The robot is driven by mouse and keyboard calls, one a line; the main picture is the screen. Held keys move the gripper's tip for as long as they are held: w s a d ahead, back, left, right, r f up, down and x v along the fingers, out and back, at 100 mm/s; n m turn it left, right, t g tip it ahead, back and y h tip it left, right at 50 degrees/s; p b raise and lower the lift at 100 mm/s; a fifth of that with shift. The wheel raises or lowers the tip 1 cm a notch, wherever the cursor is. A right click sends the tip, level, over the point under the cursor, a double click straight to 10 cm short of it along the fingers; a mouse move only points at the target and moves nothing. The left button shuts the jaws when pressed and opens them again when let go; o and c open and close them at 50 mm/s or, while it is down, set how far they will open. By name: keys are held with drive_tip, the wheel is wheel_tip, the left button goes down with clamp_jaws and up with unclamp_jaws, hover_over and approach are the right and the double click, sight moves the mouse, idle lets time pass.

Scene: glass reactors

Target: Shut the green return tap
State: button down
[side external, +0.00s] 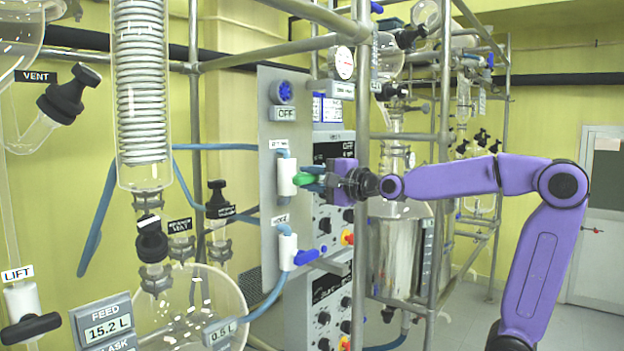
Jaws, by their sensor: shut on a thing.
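The green return tap (300,179) is on the upper white valve body (286,174) on the grey panel. Its handle points to the right, away from the valve body. My gripper (313,180) comes in from the right and is shut on the green handle. The fingers hide the handle's outer end. Whether the handle lies along or across the flow line is hard to tell from here.
A blue tap (307,256) sits on a lower white valve (287,250), close below my gripper. A vertical metal post (361,240) stands beside my wrist. Blue hoses (262,306) run to the valves. Glassware (140,90) fills the left.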

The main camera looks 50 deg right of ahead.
drive_tip(key=c, duration=1)
unclamp_jaws()
drive_tip(key=shift+o, duration=0.2)
drive_tip(key=shift+s, duration=0.1)
drive_tip(key=s, duration=1.7)
drive_tip(key=shift+s, duration=0.1)
drive_tip(key=s+a+f+n+g+y, duration=0.1)
drive_tip(key=a+f+n+g+y, duration=0.5)
drive_tip(key=a+f+n+g, duration=0.65)
drive_tip(key=s+a+f+n+g+h, duration=0.3)
drive_tip(key=s+f+n+g+h, duration=0.2)
drive_tip(key=s+f+n, duration=0.9)
wheel_tip(320, 180, down, 4)
drive_tip(key=n, duration=0.4)
drive_tip(key=shift+s+h, duration=0.2)
drive_tip(key=shift+h, duration=0.1)
